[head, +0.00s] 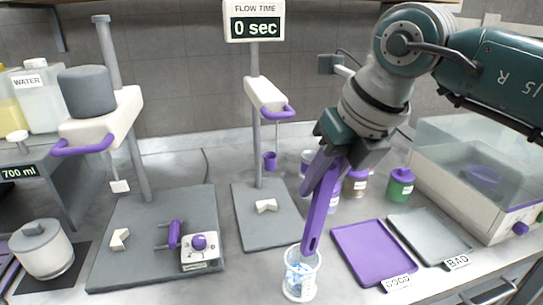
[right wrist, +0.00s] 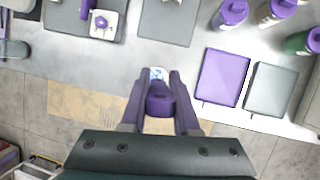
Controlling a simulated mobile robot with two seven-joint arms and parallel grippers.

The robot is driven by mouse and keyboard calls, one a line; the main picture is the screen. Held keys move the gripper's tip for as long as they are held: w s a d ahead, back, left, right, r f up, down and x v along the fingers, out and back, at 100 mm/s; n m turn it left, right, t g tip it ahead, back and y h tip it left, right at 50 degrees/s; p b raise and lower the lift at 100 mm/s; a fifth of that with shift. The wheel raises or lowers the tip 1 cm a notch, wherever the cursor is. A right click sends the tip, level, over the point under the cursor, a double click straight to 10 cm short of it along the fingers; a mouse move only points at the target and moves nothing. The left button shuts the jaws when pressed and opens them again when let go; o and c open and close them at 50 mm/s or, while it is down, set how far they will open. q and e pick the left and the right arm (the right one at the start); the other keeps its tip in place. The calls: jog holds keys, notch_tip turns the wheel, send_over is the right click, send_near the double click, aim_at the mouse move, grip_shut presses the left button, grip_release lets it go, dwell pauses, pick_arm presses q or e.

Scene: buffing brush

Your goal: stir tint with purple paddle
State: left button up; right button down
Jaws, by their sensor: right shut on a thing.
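My right gripper (head: 322,182) is shut on the purple paddle (head: 313,228) and points down over the bench. The paddle also shows between the fingers in the right wrist view (right wrist: 159,100). Its lower end overlaps the mouth of a clear cup (head: 298,286) with blue and white contents; I cannot tell whether it touches the contents. The cup is mostly hidden in the right wrist view, with blue and white (right wrist: 158,73) just past the fingertips. My left gripper is not in view.
A purple GOOD tray (head: 367,253) and grey BAD tray (head: 430,236) lie right of the cup. Purple-lidded jars (head: 401,184) stand behind. A stand with the flow-time display (head: 254,22) rises behind the cup. A purple-knobbed device (head: 200,250) sits left. The bench front edge is near the cup.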

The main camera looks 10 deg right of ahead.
aim_at(312, 223)
jog(key=f+b, duration=0.2)
jog(key=f, duration=0.1)
jog(key=shift+a+f, duration=0.2)
jog(key=shift+f, duration=0.05)
jog(key=shift+a+f+b, duration=0.15)
jog(key=shift+f+b, duration=0.9)
jog(key=shift+a+f+b, duration=0.15)
jog(key=shift+f+b, duration=0.9)
jog(key=shift+d, duration=0.2)
